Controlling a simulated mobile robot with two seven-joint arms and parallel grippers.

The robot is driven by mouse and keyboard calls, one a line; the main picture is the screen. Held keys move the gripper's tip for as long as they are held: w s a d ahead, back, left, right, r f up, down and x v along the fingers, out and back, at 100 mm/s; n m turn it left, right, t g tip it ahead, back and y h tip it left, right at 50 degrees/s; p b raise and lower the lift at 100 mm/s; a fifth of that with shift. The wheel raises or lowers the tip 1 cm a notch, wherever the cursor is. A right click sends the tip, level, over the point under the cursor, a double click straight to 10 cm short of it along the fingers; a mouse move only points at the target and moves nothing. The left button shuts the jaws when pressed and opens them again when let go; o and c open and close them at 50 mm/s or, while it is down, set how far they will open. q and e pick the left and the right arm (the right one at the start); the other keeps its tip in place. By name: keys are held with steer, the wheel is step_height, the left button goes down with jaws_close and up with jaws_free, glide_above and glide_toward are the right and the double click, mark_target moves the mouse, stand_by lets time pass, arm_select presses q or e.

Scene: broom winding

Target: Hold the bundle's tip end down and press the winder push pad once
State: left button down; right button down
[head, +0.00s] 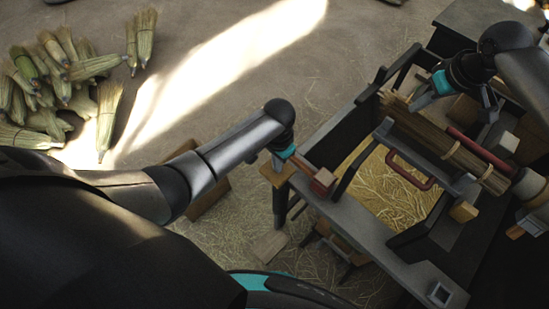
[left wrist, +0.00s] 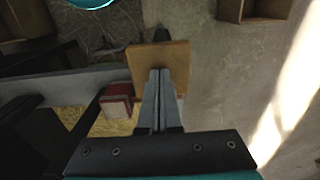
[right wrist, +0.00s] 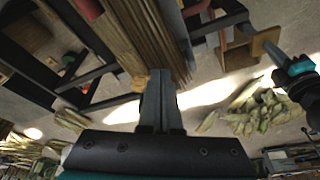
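The straw bundle (head: 440,143) lies tied across the dark winder frame. Its loose tip end (head: 393,103) points up and left in the head view. My right gripper (head: 416,104) is at the tip end, fingers together. In the right wrist view the shut fingers (right wrist: 160,75) overlap the straw (right wrist: 145,40); I cannot tell how firmly they touch. A tan square pad (head: 272,177), seemingly the push pad, sits at the bench's left corner. My left gripper (head: 279,163) is at it, fingers shut. In the left wrist view the fingertips (left wrist: 160,72) lie over the pad (left wrist: 174,56); contact is unclear.
A red block (head: 322,182) stands beside the pad on the grey bench edge (head: 352,225). A red handle (head: 408,172) rises by the bundle. Several straw bundles (head: 62,80) lie on the floor at upper left. The floor between is mostly clear.

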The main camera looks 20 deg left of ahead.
arm_select(q)
steer(key=shift+s+f, duration=0.1)
steer(key=shift+f, duration=2.35)
steer(key=shift+s, duration=0.1)
steer(key=shift+w+r, duration=0.2)
steer(key=shift+r, duration=5.65)
step_height(320, 180, up, 11)
glide_above(277, 174)
steer(key=w, duration=0.2)
steer(key=shift+s+a+r, duration=0.25)
steer(key=shift+s+r, duration=0.1)
steer(key=shift+r, duration=0.2)
